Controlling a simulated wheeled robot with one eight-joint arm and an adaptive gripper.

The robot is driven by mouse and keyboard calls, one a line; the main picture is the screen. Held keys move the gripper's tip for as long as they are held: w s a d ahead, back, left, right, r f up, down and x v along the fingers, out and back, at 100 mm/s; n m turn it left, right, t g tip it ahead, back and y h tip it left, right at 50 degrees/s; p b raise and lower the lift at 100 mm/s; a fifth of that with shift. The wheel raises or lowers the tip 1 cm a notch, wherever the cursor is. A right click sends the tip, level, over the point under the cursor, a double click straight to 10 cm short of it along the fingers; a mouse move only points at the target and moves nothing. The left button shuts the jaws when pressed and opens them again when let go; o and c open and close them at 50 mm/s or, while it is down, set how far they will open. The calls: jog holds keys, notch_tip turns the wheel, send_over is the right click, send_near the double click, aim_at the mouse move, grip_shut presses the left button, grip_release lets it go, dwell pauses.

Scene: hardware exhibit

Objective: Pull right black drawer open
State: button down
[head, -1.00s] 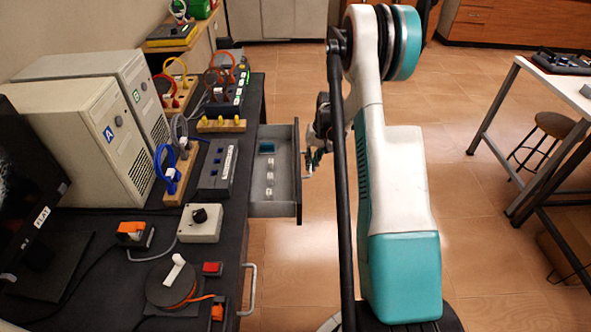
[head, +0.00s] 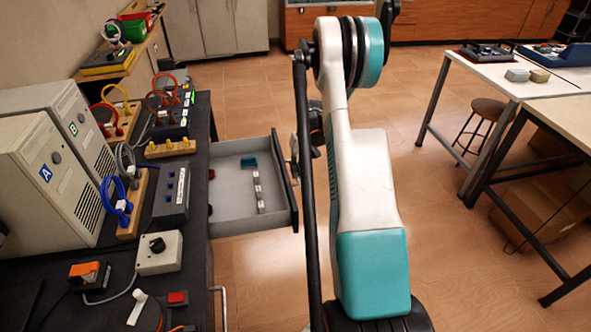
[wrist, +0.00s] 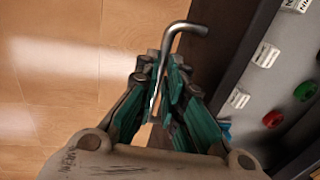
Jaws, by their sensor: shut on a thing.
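The black-fronted drawer (head: 284,178) stands well out from the dark bench. Its grey tray (head: 230,212) holds a teal block (head: 248,161) and a row of small white pieces (head: 257,188). In the wrist view the drawer's dark front (wrist: 220,62) runs along the right, with its metal handle (wrist: 186,27) beside it. My gripper (wrist: 164,75) is shut on the handle's bar, with the bar between its teal fingers. In the head view my arm hides most of the gripper and handle.
Another bench handle (head: 222,305) is nearer, at the lower left. Computer towers (head: 35,180) and wired boxes crowd the benchtop. Tables (head: 500,80) and a stool (head: 485,108) stand to the right. Open tiled floor lies around the drawer.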

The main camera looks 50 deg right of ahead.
jog(key=c, duration=2)
grip_release()
jog(key=shift+o, duration=0.2)
notch_tip(320, 180, up, 12)
jog(key=s+d, duration=0.1)
jog(key=d, duration=0.1)
jog(key=shift+f, duration=0.15)
